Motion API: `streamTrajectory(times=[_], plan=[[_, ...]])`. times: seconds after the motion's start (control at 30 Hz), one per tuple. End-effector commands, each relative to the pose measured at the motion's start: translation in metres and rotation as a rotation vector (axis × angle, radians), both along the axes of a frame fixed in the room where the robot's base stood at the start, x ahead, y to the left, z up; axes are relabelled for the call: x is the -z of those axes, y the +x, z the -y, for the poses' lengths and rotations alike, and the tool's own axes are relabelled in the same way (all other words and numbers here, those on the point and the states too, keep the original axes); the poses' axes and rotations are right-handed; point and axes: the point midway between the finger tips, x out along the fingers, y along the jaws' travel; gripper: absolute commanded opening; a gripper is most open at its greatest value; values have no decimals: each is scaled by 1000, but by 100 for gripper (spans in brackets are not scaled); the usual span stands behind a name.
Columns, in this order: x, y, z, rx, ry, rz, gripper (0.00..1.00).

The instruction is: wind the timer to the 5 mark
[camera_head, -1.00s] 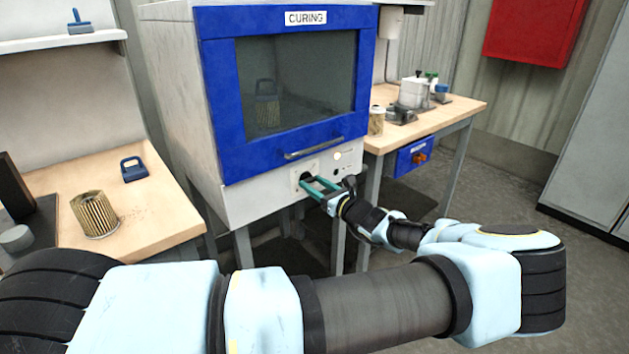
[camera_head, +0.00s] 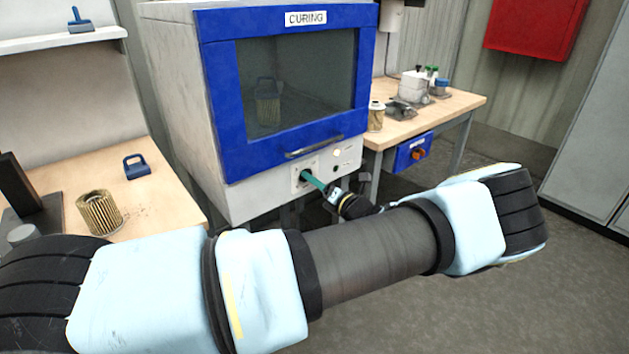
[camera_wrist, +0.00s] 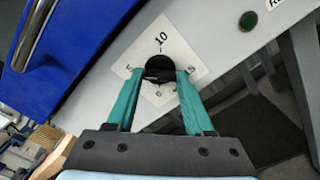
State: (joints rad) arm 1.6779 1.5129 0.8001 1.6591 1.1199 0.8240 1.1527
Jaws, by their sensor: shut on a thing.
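The timer is a black knob (camera_wrist: 160,69) on a white square dial plate (camera_wrist: 188,52) on the oven's lower front panel. In the head view my gripper (camera_head: 311,179) reaches the dial plate from the right, and the knob is mostly hidden by the fingers. Where the pointer stands is unclear.
The blue-framed curing oven (camera_head: 222,103) has its door shut, with a bar handle (camera_head: 313,147) just above the timer. A pleated filter (camera_head: 100,213) stands on the left table, and a workbench (camera_head: 452,104) stands at right.

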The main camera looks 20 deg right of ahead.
Motion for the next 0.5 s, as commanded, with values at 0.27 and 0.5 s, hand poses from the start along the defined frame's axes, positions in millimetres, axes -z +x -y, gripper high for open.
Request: streamTrajectory(times=[0.27, 0.5], plan=[[1, -1, 0, 1, 72, -23, 0], [1, -1, 0, 1, 85, -28, 0]])
